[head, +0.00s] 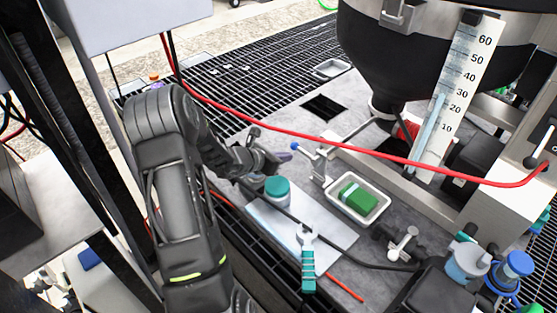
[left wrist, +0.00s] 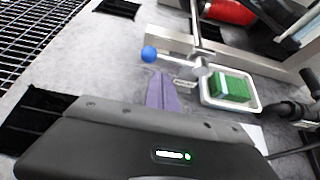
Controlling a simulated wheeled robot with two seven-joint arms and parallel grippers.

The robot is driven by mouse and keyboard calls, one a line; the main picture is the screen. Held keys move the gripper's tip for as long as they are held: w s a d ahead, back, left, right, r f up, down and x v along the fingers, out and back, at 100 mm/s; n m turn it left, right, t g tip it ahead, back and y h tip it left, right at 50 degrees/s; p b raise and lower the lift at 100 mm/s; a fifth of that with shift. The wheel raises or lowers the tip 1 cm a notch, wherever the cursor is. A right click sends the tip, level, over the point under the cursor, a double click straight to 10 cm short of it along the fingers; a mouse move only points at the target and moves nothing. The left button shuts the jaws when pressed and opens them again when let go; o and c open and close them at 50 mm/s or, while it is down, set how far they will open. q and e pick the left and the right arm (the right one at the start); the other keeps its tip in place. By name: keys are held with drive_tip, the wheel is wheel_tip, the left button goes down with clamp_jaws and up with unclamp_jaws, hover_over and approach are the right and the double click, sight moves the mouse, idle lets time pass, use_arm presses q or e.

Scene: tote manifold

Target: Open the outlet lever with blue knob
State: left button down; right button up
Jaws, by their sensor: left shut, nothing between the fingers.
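The outlet lever with its blue knob (head: 295,146) sticks out to the left from a metal valve fitting (head: 318,165) at the base of the rail, in the middle of the head view. In the left wrist view the blue knob (left wrist: 149,54) is ahead of the fingers, with the silver lever arm (left wrist: 178,59) running right from it. My left gripper (head: 284,157) is shut and empty, its purple fingertips just left of and below the knob in the head view. The fingers (left wrist: 161,92) show apart from the knob in the left wrist view. My right gripper is not in view.
A white tray with a green sponge (head: 357,197) lies right of the valve. A teal-lidded jar (head: 277,188) and a teal-handled wrench (head: 308,262) are near a pale board. A red hose (head: 330,141) crosses above. A large hopper (head: 390,60) stands behind.

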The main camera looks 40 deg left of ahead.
sight(305, 154)
use_arm(q)
drive_tip(key=b+x, duration=0.1)
drive_tip(key=x, duration=0.4)
idle(0.3)
